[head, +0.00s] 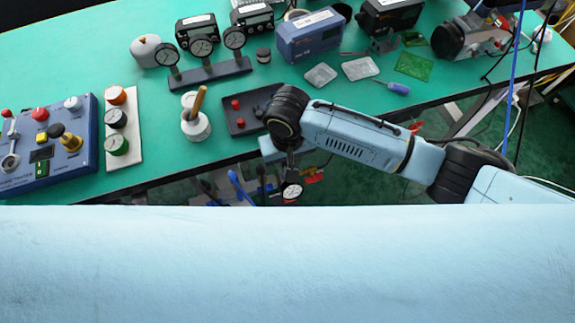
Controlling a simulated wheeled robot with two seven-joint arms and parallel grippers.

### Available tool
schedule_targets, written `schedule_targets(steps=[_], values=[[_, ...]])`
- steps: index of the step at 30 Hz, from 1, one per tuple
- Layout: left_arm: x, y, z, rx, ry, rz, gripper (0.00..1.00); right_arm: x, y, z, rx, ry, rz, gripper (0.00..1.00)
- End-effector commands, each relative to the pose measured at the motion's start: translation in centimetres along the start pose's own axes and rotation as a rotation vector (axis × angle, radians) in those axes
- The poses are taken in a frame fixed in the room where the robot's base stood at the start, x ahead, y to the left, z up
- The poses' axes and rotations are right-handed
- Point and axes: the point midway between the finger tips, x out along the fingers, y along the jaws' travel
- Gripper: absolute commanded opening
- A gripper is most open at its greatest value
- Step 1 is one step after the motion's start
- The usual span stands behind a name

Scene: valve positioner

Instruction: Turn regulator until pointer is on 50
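A blue box (75,165) stands at the left end of the green table and is cut off by the picture edge. It carries a yellow-and-black knob (66,137), a red knob, a white knob and a small display. I cannot tell which knob is the regulator. A small round white dial (292,191) with a black rim shows below my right arm's wrist; its pointer is too small to read. My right arm comes in from the right, bends at a black joint over the table's front edge and goes down. No fingers of either gripper can be made out.
A pale plate (124,155) with three knobs, a white cup-like holder (197,126) and a dark tray (245,112) stand near the front edge. A three-gauge stand (210,73) is behind. A pale blue surface hides the lower picture.

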Motion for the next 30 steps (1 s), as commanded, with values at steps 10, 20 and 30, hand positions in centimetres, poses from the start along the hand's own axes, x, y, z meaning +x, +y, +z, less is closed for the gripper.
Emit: schedule_targets(steps=[10, 20, 30], values=[[0.7, -0.4, 0.2, 0.004, -0.003, -0.006, 0.45, 2.4, 0.0, 0.0, -0.001, 0.001, -0.001, 0.31], [0.7, -0.5, 0.2, 0.004, -0.003, -0.007, 0.45, 2.4, 0.0, 0.0, -0.001, 0.001, -0.001, 0.14], [0.5, -0.7, 0.2, 0.004, -0.003, -0.009, 0.45, 2.3, 0.0, 0.0, 0.004, 0.0, -0.001, 0.0]])
